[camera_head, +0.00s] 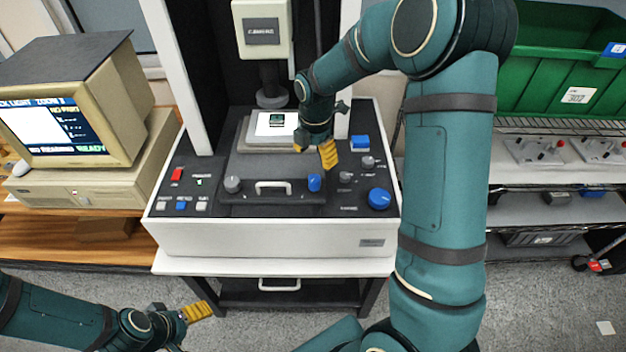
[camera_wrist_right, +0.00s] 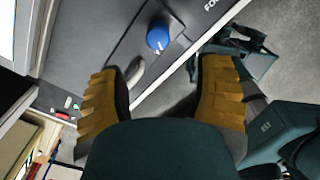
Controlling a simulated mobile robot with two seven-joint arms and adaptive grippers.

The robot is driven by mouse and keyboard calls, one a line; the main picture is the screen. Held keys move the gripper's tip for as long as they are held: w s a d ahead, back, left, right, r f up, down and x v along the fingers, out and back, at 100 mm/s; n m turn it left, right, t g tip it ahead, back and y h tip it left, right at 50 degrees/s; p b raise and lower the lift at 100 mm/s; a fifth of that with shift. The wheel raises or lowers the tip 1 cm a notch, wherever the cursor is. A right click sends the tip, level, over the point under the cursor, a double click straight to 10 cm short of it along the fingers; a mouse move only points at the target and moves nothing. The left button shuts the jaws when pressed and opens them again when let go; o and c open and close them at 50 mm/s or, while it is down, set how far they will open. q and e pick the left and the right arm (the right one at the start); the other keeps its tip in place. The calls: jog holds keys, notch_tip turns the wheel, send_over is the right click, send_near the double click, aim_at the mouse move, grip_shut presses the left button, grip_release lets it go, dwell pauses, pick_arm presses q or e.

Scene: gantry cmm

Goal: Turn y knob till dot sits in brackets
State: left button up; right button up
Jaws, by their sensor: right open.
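A blue knob (camera_head: 314,182) sits on the dark stage plate, right of the handle; it also shows with a white mark in the right wrist view (camera_wrist_right: 158,38). A grey knob (camera_head: 232,184) stands left of the handle. I cannot read which is marked y. My right gripper (camera_head: 318,151) is open and empty, above and behind the blue knob; its yellow fingers (camera_wrist_right: 165,100) are apart, not touching it. The screen (camera_head: 52,128) shows a white field and text; I cannot make out dot or brackets. My left gripper (camera_head: 197,312) is low in front of the machine; its opening is unclear.
A large blue knob (camera_head: 379,198), smaller grey knobs (camera_head: 368,162) and a red switch (camera_head: 176,174) are on the panel. The stage handle (camera_head: 273,187) lies between the plate's knobs. The optical column (camera_head: 271,85) stands behind. A green bin (camera_head: 560,65) is at right.

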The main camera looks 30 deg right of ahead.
aim_at(314, 178)
notch_tip(314, 178, down, 11)
jog(key=shift+w, duration=0.15)
dwell(0.4)
grip_shut()
